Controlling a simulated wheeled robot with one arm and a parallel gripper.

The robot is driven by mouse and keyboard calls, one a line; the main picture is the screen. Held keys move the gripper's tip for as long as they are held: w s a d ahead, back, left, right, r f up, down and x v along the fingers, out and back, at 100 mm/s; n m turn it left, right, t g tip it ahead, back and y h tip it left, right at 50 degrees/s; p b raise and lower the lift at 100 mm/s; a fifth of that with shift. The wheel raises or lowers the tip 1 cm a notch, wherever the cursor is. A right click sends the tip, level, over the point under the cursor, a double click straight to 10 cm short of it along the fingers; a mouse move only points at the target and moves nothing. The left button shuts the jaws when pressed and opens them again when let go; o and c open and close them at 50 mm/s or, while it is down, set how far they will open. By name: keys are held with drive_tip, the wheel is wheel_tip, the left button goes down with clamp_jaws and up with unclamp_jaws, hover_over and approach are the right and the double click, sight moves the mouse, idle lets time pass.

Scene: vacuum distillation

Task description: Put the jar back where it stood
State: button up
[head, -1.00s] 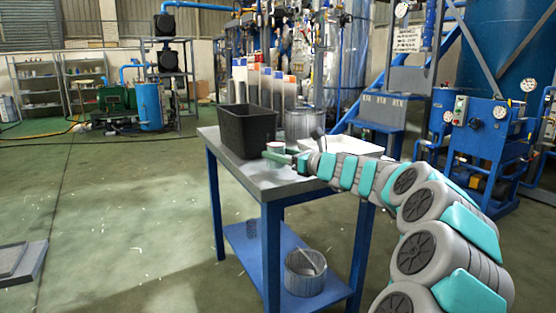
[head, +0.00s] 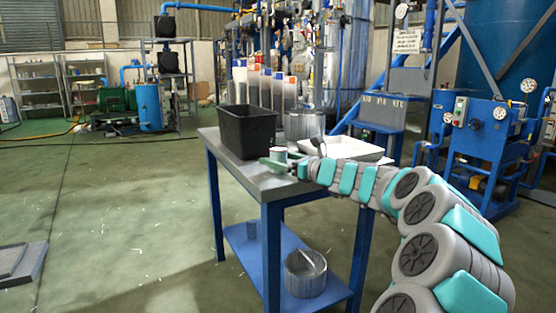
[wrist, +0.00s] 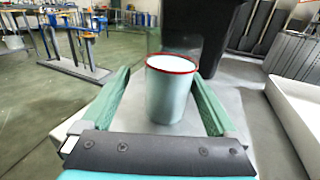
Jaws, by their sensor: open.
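The jar (wrist: 171,95) is a pale grey-green cylinder with a red rim and a white top. In the wrist view it is upright between the two green fingers of my gripper (wrist: 160,76), which are spread with visible gaps on both sides. In the head view the jar (head: 279,152) shows small on the work table (head: 272,187), just beyond my green fingers (head: 279,163).
A black bin (head: 247,132) stands close behind the jar. A white tray (head: 345,147) lies to the right, with a ribbed metal pot (head: 304,123) behind. Several tall containers line the back. The table's lower shelf holds another metal pot (head: 305,273).

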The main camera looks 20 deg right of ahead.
drive_tip(key=shift+r, duration=0.1)
drive_tip(key=shift+s+d, duration=0.2)
drive_tip(key=shift+s, duration=0.1)
drive_tip(key=v, duration=1.1)
drive_tip(key=shift+s, duration=0.2)
